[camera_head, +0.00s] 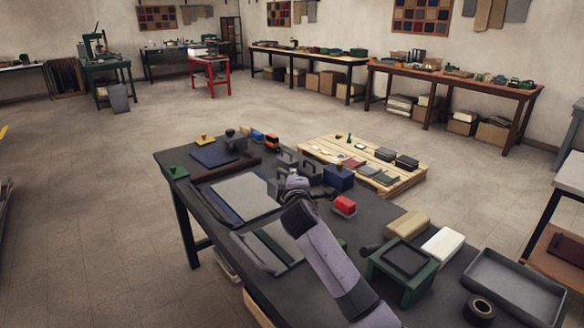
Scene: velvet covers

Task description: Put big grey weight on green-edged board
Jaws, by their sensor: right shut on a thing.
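My right arm comes in from the bottom right, and its gripper (292,183) is over the middle of the dark bench. The gripper is shut on a grey block that I take for the big grey weight (273,188), mostly hidden by the gripper and wrist. The green-edged board (287,241), a pale panel with a dark green strip, lies nearer on the bench, partly behind my right arm. The gripper is beyond it. My left gripper is not in view.
A blue-edged board (243,196) lies left of the gripper. Other grey weights (286,161), a dark blue box (339,178) and a red block (345,205) stand close by. A green stand (405,272) and a grey tray (514,288) are at the right.

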